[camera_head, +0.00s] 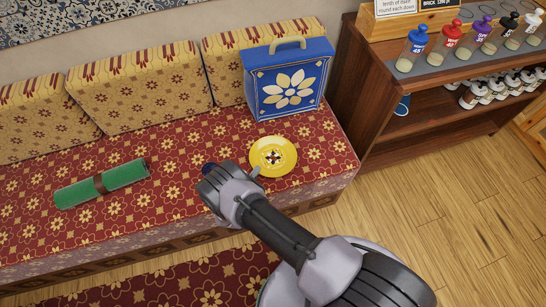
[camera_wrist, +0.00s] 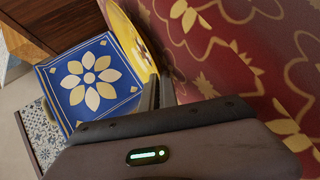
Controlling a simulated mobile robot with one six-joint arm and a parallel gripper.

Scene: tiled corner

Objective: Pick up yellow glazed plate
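The yellow glazed plate (camera_head: 273,155) is round, with a dark pattern in its middle. It is at the right part of the red floral bench seat (camera_head: 190,195), in front of the blue case. My gripper (camera_head: 257,173) is at the plate's lower-left rim in the head view. In the wrist view the plate (camera_wrist: 130,35) is seen nearly edge-on, close to the patterned seat cloth. Its near rim reaches the narrow space between my fingers (camera_wrist: 160,92). The fingers are close together, but whether they press on the rim cannot be told. Part of the rim is hidden by the fingers.
A blue case (camera_head: 288,80) with a flower design stands behind the plate, also in the wrist view (camera_wrist: 90,80). A green roll (camera_head: 102,184) lies to the left. Cushions (camera_head: 140,88) line the back. A wooden shelf (camera_head: 385,130) with bottles stands at the right.

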